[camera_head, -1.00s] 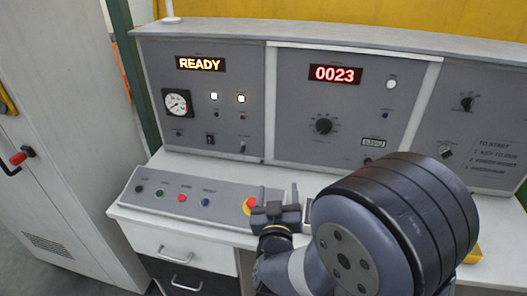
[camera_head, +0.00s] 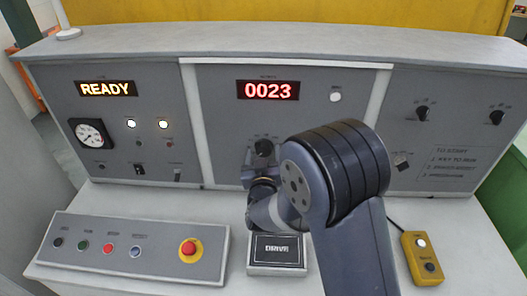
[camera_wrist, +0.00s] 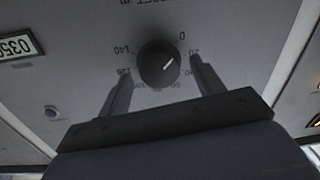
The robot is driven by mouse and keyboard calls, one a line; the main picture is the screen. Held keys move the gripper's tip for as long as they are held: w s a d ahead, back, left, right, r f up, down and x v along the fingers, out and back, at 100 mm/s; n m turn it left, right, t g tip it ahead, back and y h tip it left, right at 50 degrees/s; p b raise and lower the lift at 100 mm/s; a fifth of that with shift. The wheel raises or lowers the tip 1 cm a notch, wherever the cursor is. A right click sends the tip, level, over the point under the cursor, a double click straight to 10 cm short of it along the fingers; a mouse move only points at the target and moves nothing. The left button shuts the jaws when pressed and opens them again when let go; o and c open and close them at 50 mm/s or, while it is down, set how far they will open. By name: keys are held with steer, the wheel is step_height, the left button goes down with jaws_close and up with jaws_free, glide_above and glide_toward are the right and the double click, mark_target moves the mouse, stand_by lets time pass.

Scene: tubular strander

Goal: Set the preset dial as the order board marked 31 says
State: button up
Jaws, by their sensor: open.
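The preset dial (camera_wrist: 158,64) is a black round knob on the grey panel. In the wrist view its scale appears upside down, and its white pointer line lies roughly between 0 and 20. My gripper (camera_wrist: 160,68) is open, with one finger on each side of the knob in that view. I cannot tell how far the fingertips are from the panel or whether they touch the knob. In the head view my gripper (camera_head: 262,160) is in front of the dial and hides most of it. No order board marked 31 is visible.
A small counter window (camera_wrist: 16,47) is beside the dial. Below are a button panel with a red mushroom button (camera_head: 190,248), a black-topped box (camera_head: 277,252) and a yellow button box (camera_head: 425,258).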

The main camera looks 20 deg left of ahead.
steer(key=shift+w, duration=0.15)
steer(key=shift+c, duration=0.2)
steer(key=c, duration=0.9)
steer(key=shift+c, duration=0.2)
steer(key=shift+f+b, duration=0.1)
steer(key=shift+b, duration=0.6)
steer(key=shift+f+m+b, duration=0.15)
steer(key=shift+m+b, duration=0.55)
steer(key=shift+b, duration=0.4)
steer(key=m+b, duration=0.1)
steer(key=b, duration=0.3)
steer(key=shift+f+m, duration=0.1)
steer(key=shift+m, duration=0.3)
steer(key=m+b, duration=0.3)
steer(key=b, duration=0.2)
steer(key=shift+r+m+b, duration=0.2)
steer(key=shift+m+b, duration=0.1)
steer(key=shift+b, duration=0.1)
steer(key=shift+r+m, duration=0.15)
steer(key=shift+m, duration=0.15)
